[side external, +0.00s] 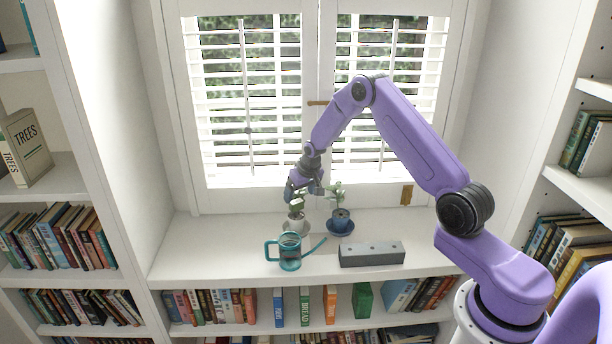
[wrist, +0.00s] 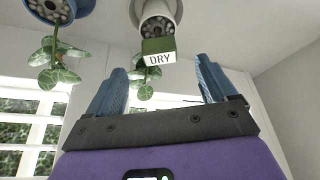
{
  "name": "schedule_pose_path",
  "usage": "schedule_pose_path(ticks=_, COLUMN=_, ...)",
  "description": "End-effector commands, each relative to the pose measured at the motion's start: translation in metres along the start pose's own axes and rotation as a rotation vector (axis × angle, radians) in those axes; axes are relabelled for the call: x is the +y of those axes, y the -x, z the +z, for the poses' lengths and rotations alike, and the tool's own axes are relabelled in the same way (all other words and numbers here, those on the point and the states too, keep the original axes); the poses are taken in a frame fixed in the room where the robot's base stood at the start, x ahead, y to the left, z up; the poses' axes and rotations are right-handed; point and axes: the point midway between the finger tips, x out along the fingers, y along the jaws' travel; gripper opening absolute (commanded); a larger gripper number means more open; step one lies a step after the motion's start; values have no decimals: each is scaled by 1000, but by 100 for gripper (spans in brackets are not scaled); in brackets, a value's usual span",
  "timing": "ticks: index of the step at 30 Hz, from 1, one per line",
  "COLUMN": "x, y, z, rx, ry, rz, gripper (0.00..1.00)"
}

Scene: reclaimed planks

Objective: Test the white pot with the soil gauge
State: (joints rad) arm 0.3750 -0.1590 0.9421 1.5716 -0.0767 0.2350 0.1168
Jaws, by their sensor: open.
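The white pot (side external: 297,226) stands on a saucer on the white sill, with a leafy plant in it. In the wrist view the white pot (wrist: 153,10) is at the top, with pebbly soil inside. The soil gauge (wrist: 158,50), a green head with a white panel reading "DRY", shows in front of the pot's soil and appears to stand in it; its lower end is hidden. My gripper (side external: 304,193) is above the white pot. In the wrist view my gripper (wrist: 160,66) is open, its two blue fingers apart on either side of the gauge head, holding nothing.
A blue pot (side external: 341,219) with a plant stands right of the white pot. A teal watering can (side external: 289,254) stands in front, its spout pointing right. A grey block with holes (side external: 371,255) lies at the front right. The shuttered window is close behind; the left sill is clear.

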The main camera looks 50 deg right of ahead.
Motion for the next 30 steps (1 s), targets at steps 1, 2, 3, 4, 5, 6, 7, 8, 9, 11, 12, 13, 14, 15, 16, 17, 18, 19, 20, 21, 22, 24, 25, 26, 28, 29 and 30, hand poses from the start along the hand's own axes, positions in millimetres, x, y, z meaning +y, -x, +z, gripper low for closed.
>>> schedule_pose_path(ticks=1, x=0, y=10, z=-1, rx=3, ry=0, rz=0, gripper=85)
schedule_pose_path(ticks=2, x=0, y=15, z=-1, rx=3, ry=0, rz=0, gripper=85)
schedule_pose_path(ticks=3, x=0, y=22, z=-2, rx=4, ry=0, rz=0, gripper=85)
schedule_pose_path(ticks=4, x=0, y=26, z=-1, rx=3, ry=0, rz=0, gripper=85)
schedule_pose_path(ticks=5, x=0, y=32, z=-1, rx=4, ry=0, rz=0, gripper=85)
schedule_pose_path(ticks=6, x=0, y=38, z=-1, rx=3, ry=0, rz=0, gripper=85)
schedule_pose_path(ticks=7, x=0, y=43, z=-1, rx=3, ry=0, rz=0, gripper=85)
schedule_pose_path(ticks=8, x=0, y=48, z=-1, rx=3, ry=0, rz=0, gripper=85)
schedule_pose_path(ticks=9, x=0, y=53, z=-1, rx=3, ry=0, rz=0, gripper=85)
schedule_pose_path(ticks=11, x=0, y=62, z=-1, rx=3, ry=0, rz=0, gripper=85)
schedule_pose_path(ticks=12, x=0, y=66, z=-1, rx=2, ry=0, rz=0, gripper=85)
schedule_pose_path(ticks=13, x=0, y=70, z=-1, rx=2, ry=0, rz=0, gripper=85)
schedule_pose_path(ticks=14, x=0, y=72, z=-1, rx=2, ry=0, rz=0, gripper=85)
schedule_pose_path(ticks=15, x=0, y=76, z=-1, rx=2, ry=0, rz=0, gripper=85)
schedule_pose_path(ticks=16, x=0, y=78, z=-1, rx=2, ry=0, rz=0, gripper=85)
schedule_pose_path(ticks=17, x=0, y=80, z=0, rx=1, ry=0, rz=0, gripper=85)
schedule_pose_path(ticks=18, x=0, y=82, z=0, rx=0, ry=0, rz=0, gripper=85)
schedule_pose_path(ticks=19, x=0, y=83, z=0, rx=0, ry=0, rz=0, gripper=85)
schedule_pose_path(ticks=20, x=0, y=84, z=0, rx=0, ry=0, rz=0, gripper=85)
schedule_pose_path(ticks=21, x=0, y=85, z=0, rx=0, ry=0, rz=0, gripper=85)
schedule_pose_path(ticks=22, x=0, y=85, z=0, rx=0, ry=0, rz=0, gripper=85)
schedule_pose_path(ticks=24, x=0, y=85, z=0, rx=0, ry=0, rz=0, gripper=85)
schedule_pose_path(ticks=25, x=0, y=85, z=0, rx=0, ry=0, rz=0, gripper=85)
schedule_pose_path(ticks=26, x=0, y=85, z=0, rx=0, ry=0, rz=0, gripper=85)
schedule_pose_path(ticks=28, x=0, y=85, z=0, rx=0, ry=0, rz=0, gripper=85)
schedule_pose_path(ticks=29, x=0, y=85, z=0, rx=0, ry=0, rz=0, gripper=85)
schedule_pose_path(ticks=30, x=0, y=86, z=-1, rx=0, ry=0, rz=0, gripper=85)
